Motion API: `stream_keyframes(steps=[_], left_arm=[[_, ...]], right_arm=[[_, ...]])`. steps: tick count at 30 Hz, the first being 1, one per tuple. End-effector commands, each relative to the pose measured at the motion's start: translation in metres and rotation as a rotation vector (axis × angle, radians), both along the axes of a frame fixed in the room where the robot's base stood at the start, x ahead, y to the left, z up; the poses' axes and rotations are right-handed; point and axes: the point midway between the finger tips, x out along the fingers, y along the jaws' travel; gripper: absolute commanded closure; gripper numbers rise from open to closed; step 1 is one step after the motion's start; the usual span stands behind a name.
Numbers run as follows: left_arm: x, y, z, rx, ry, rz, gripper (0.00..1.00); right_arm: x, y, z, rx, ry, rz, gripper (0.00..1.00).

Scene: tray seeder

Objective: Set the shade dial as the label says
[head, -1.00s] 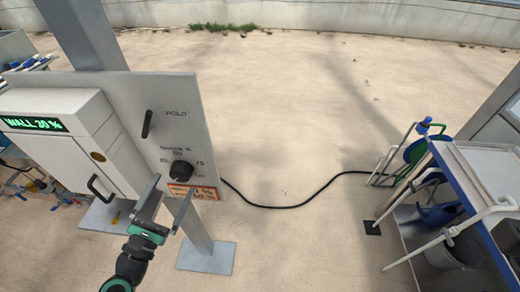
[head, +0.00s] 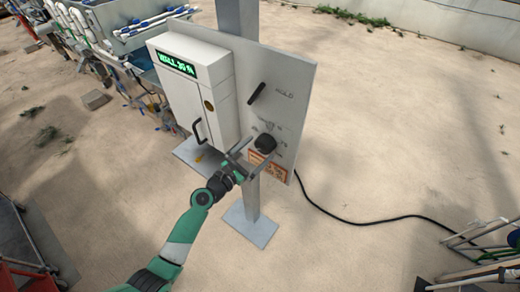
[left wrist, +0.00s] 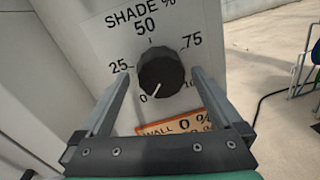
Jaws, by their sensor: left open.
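The black shade dial (head: 265,143) sits on the grey panel; it also shows in the left wrist view (left wrist: 162,73). Its scale, headed "SHADE %", shows 0, 25, 50 and 75, with the right end partly hidden. The dial's white mark points down-left, at about the 0. Below it is an orange label (left wrist: 180,132), partly hidden by my gripper; "WALL" and "0 %" can be read, other lines cannot. My left gripper (head: 260,151) is open and empty, its fingers reaching up to either side of the dial; contact cannot be told. My right gripper is not in view.
A black lever (head: 256,93) marked "HOLD" is above the dial. Left of it is a white box (head: 190,92) with a handle and a green display reading about "WALL 30 %". A black cable (head: 350,219) runs right over open sandy floor.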

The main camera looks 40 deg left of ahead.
Motion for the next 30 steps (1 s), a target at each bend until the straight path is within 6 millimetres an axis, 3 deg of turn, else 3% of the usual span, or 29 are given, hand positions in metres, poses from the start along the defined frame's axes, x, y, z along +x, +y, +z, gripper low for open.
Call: stream_keyframes(steps=[4,12,24,30], left_arm=[[0.0133,0.0007,-0.0006,0.001,0.0,0.0,0.0],[0.0148,0.0009,0.0003,0.001,0.0,0.0,0.02],[0.0146,0.0007,0.0003,0.001,0.0,0.0,0.74],[0.0145,0.0007,0.0003,0.009,0.002,0.0,0.76]], right_arm=[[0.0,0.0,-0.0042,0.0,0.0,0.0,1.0],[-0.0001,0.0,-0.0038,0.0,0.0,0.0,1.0],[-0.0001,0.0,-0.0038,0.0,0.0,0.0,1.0],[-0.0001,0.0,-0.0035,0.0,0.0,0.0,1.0]])
